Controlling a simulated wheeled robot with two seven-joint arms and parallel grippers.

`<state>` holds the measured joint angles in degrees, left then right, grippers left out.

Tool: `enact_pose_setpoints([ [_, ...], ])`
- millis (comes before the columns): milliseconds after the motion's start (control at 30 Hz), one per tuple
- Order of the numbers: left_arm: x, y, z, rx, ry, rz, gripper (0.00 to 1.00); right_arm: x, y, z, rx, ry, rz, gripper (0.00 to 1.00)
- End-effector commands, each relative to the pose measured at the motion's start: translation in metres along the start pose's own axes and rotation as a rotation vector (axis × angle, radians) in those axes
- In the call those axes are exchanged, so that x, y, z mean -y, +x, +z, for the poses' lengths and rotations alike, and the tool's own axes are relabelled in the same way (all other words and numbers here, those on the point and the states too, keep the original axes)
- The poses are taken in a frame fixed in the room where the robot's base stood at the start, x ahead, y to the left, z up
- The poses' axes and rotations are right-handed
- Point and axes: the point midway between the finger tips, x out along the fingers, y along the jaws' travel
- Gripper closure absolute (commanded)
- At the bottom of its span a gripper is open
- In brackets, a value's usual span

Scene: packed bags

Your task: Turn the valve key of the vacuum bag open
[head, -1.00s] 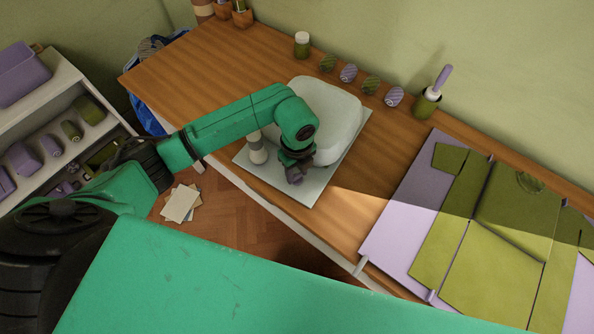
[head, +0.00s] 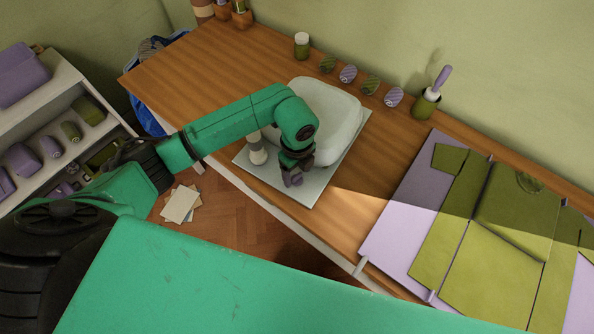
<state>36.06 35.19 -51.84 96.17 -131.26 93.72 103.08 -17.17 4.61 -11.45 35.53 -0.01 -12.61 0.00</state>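The vacuum bag (head: 333,112) is a pale, rounded, puffy block lying on a light grey mat (head: 318,190) on the wooden table. My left gripper (head: 292,179) reaches down at the bag's near side, over the mat. A small purple piece (head: 294,180), which looks like the valve key, shows at its dark fingertips. The fingers are too small and dark to tell whether they are shut on it. The valve itself is hidden behind the gripper. My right gripper is not in view.
A white and grey bottle-like thing (head: 257,150) stands on the mat left of my gripper. Several small rolls and a green jar (head: 302,45) line the wall side. A lilac board (head: 400,215) with flat green pieces lies right. Shelves stand left.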

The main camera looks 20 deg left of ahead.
Motion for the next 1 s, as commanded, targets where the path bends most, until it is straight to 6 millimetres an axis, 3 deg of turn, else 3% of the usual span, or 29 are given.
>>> enact_pose_setpoints([
  [267,0.0,-0.006,0.0,0.0,0.001,0.0,0.28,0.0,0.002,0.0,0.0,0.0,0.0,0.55],
  [367,0.001,-0.024,0.001,0.002,0.002,-0.003,0.28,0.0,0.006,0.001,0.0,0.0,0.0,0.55],
  [733,0.001,-0.128,0.0,0.002,0.002,-0.004,0.28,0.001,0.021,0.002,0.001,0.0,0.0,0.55],
  [833,0.0,-0.141,0.0,0.001,0.001,-0.001,0.28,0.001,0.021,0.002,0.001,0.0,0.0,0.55],
  [1000,0.0,-0.146,0.0,0.0,0.0,0.001,0.28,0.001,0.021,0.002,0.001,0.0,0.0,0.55],
])
